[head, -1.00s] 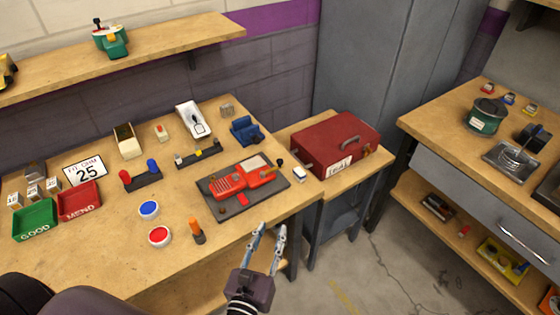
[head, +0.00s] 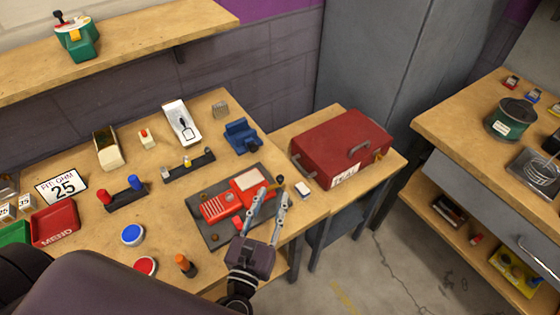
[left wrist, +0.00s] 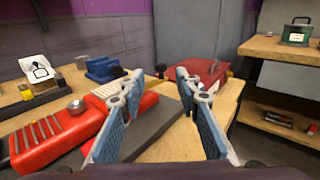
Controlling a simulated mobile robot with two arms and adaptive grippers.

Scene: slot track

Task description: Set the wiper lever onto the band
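A red hand controller (head: 223,205) lies open on a dark mat (head: 208,235) near the front right of the bench. A pale, ribbed part (left wrist: 108,90), which may be the band, shows in its body. A small black-knobbed piece (head: 280,180), possibly the wiper lever, is at the mat's right edge; the knob also shows between my fingers in the left wrist view (left wrist: 161,68). I cannot tell whether it touches anything. My left gripper (head: 270,194) is open and empty, its fingertips over the mat's right edge, just short of the knob. My right gripper is out of view.
A small white block (head: 303,189) lies right of the knob. A blue vise (head: 242,137) and a black terminal strip (head: 188,168) stand behind the mat. A red toolbox (head: 335,145) sits on the side table. An orange-topped post (head: 185,265) and red button (head: 145,267) are at the front.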

